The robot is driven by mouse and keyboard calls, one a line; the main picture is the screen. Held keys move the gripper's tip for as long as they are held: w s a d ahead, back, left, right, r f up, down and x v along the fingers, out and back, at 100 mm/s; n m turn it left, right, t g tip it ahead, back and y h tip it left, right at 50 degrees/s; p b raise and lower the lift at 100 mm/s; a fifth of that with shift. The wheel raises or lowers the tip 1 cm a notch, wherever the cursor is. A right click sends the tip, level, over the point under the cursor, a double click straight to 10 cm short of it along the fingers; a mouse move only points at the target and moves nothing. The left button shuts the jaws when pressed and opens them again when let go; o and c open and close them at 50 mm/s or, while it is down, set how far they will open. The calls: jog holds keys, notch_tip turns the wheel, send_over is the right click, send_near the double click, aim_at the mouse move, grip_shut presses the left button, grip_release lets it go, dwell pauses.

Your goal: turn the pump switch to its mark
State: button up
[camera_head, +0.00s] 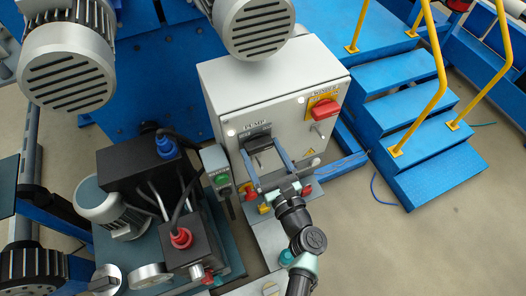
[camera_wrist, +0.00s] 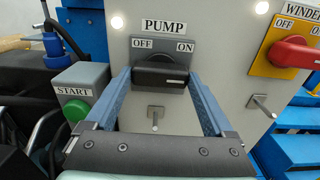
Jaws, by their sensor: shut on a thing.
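The pump switch is a black knob (camera_wrist: 160,75) on a grey plate labelled PUMP, with OFF at upper left and ON at upper right. Its bar lies nearly level, with a small white line toward its right end. In the head view the switch (camera_head: 259,143) is on the front of a light grey box. My gripper (camera_wrist: 160,80) has its blue fingers on the two ends of the knob, shut on it. It also shows in the head view (camera_head: 263,152), reaching up to the switch from below. The fingertips partly cover the knob's ends.
A red winder switch (camera_wrist: 293,52) on a yellow plate is to the right. A start box with a green button (camera_wrist: 76,110) is at the left. Metal pegs (camera_wrist: 156,118) stick out below the switches. Blue steps (camera_head: 420,140) with yellow rails stand at right.

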jog(key=shift+f+n, duration=0.1)
jog(key=shift+n, duration=0.2)
jog(key=n+b, duration=0.3)
jog(key=shift+f, duration=0.1)
jog(key=n+b, duration=0.4)
jog(key=n, duration=0.2)
jog(key=n+b, duration=0.3)
jog(key=n, duration=0.1)
jog(key=shift+f, duration=0.1)
jog(key=shift+n+b, duration=1.65)
jog(key=shift+n, duration=0.45)
jog(key=shift+r+n, duration=0.2)
jog(key=shift+n, duration=0.1)
jog(key=o, duration=1.1)
